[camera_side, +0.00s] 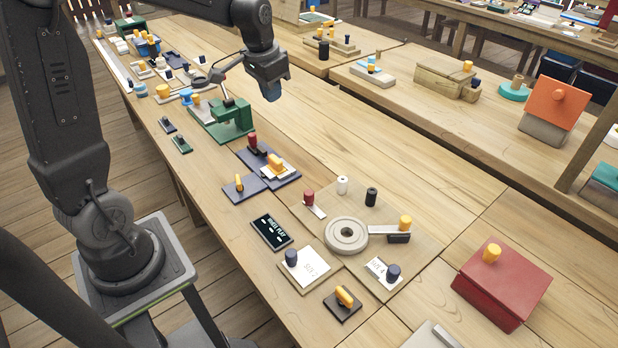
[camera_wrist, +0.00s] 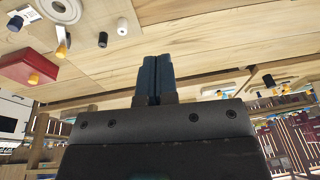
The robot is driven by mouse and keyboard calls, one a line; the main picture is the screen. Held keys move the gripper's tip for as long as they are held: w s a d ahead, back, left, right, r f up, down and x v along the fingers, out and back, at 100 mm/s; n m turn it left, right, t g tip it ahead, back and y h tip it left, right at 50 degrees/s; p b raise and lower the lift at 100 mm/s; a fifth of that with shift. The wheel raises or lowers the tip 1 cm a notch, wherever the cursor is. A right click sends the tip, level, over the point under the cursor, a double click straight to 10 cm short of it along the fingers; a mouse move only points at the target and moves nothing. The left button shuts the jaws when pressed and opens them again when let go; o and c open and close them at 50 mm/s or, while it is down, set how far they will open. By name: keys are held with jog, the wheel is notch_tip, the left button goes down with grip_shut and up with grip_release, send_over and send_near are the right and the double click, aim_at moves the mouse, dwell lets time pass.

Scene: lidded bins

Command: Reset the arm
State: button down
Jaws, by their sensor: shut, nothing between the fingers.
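My gripper (camera_wrist: 155,80) shows in the wrist view with its two dark blue fingers side by side, shut and empty. In the side view my gripper (camera_side: 271,92) hangs from the arm at the top middle, over the wooden table (camera_side: 340,130). It appears apart from the table and touches nothing that I can see. My dark arm reaches in from the left of the side view. In the wrist view the table surface lies beyond the fingertips.
Below the gripper stands a green device (camera_side: 236,122). A round grey disc (camera_side: 346,235) sits nearer the front. A red lidded bin (camera_side: 503,285) is at the lower right; an orange-lidded bin (camera_side: 553,105) is on the back table. The table right of the gripper is clear.

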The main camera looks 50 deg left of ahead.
jog(key=s+d+r+t, duration=0.1)
jog(key=s+d+r, duration=0.1)
jog(key=s+d, duration=0.5)
jog(key=s+d+r+t, duration=0.2)
jog(key=s+d, duration=0.5)
jog(key=s, duration=0.4)
jog(key=shift+s+d+r+h, duration=0.2)
jog(key=shift+s+d+h, duration=0.2)
jog(key=c, duration=1.8)
grip_release()
jog(key=shift+c, duration=0.2)
